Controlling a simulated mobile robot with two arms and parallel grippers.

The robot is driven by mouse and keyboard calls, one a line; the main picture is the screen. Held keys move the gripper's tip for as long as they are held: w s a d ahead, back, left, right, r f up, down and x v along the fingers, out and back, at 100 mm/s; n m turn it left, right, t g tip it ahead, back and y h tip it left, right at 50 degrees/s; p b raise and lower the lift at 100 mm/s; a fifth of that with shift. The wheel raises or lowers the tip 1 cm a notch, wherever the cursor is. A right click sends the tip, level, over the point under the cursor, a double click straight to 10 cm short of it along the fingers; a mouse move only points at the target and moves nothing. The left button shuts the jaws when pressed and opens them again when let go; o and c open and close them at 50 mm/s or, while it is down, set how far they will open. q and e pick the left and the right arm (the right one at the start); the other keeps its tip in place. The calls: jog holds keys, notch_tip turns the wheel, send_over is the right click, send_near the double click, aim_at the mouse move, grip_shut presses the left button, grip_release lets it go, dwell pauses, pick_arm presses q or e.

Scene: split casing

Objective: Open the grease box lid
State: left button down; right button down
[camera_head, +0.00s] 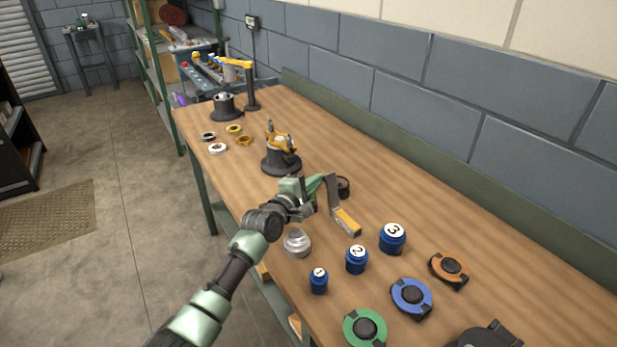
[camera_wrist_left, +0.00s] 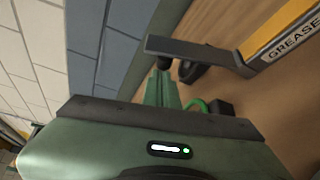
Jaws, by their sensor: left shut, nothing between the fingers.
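The grease box (camera_head: 347,222) is a low yellow box on the workbench, just right of my left gripper. Its side reads GREASE in the left wrist view (camera_wrist_left: 290,42). A grey panel, which looks like the lid (camera_head: 334,192), stands up from the box's far end, raised off the top. In the left wrist view this lid (camera_wrist_left: 195,50) shows nearly edge-on. My left gripper (camera_head: 328,178) is shut and empty, close beside the raised lid; whether it touches cannot be told. Its green fingers also show in the left wrist view (camera_wrist_left: 163,78).
Blue numbered weights (camera_head: 357,259), a silver round part (camera_head: 297,243) and coloured discs (camera_head: 411,296) lie nearer. A small dark round thing (camera_head: 344,187) is behind the lid. A stand with orange parts (camera_head: 281,155) is farther off. The wall bounds the bench; its right back is clear.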

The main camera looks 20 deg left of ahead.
pick_arm(q)
jog(key=shift+f, duration=0.1)
jog(key=shift+s+d+r+m+t, duration=0.2)
jog(key=shift+d+m+t, duration=0.1)
jog(key=shift+d+m, duration=0.1)
jog(key=shift+s+d+r+p, duration=0.3)
jog(key=shift+r+p, duration=0.1)
jog(key=shift+p, duration=0.2)
jog(key=shift+w+a, duration=0.1)
